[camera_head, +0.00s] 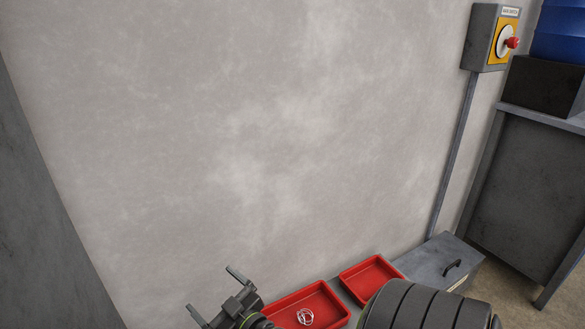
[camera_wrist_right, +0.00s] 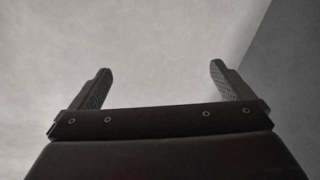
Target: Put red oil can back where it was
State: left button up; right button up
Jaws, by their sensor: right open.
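No red oil can shows in either view. My right gripper (camera_head: 218,295) is at the bottom of the head view, in front of the grey wall and left of the red trays. Its two fingers are spread wide with nothing between them. The right wrist view also shows this gripper (camera_wrist_right: 160,72) open and empty, with only plain wall beyond it. My left gripper is not in either view.
A red tray (camera_head: 283,302) holds some shiny metal rings (camera_head: 305,317). A second red tray (camera_head: 371,273) looks empty. A grey box with a handle (camera_head: 432,262) stands right of it. An emergency-stop box (camera_head: 484,45) hangs on the wall (camera_head: 250,130).

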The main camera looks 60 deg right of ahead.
jog(key=s+d+f+m+g+h, duration=0.2)
jog(key=s+f+m+g, duration=0.2)
jog(key=s+f+g, duration=0.55)
jog(key=s+a+f+g+y, duration=0.2)
jog(key=s+a+f, duration=0.1)
jog(key=s, duration=0.5)
jog(key=s+a+f+n+g+y, duration=0.1)
jog(key=s+a+f+g+y, duration=0.2)
jog(key=s+a, duration=0.3)
jog(key=shift+s, duration=1.2)
jog(key=shift+d, duration=0.1)
